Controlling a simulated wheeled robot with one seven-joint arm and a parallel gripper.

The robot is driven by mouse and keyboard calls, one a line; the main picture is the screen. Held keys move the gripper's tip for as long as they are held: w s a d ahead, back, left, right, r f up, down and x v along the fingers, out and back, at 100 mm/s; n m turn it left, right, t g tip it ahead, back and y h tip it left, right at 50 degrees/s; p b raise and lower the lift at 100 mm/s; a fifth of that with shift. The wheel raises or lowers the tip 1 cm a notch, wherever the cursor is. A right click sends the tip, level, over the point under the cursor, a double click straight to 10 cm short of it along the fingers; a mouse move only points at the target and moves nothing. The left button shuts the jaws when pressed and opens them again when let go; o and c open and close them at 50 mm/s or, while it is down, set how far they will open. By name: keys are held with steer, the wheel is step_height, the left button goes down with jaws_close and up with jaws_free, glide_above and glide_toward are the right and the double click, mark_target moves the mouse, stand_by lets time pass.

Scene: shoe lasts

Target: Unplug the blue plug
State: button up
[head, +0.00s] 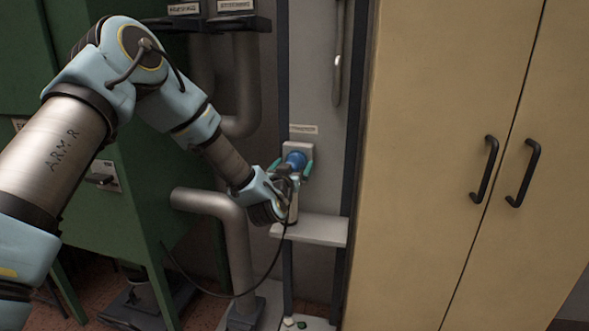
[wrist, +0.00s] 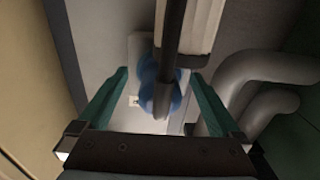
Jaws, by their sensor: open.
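The blue plug (head: 296,158) sits at a pale socket plate (head: 287,146) on the grey wall panel. My gripper (head: 292,168) is open, with its teal fingers on either side of the plug. In the wrist view the blue plug (wrist: 177,97) shows between the two fingers of my gripper (wrist: 158,77), with visible gaps on both sides. A dark cable (wrist: 170,55) crosses in front of the plug and hides part of it. The socket plate (wrist: 133,99) shows behind it. I cannot tell how deep the plug sits.
A pale shelf (head: 318,231) juts out just below the plug. The cable (head: 270,268) hangs in a loop towards the green machine (head: 125,215). A grey pipe (head: 225,205) stands left of the panel. A tan cabinet (head: 430,150) with black handles stands to the right.

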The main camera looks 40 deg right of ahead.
jaws_close()
stand_by(0.8)
steer(key=b+v, duration=0.1)
steer(key=v, duration=0.5)
stand_by(1.3)
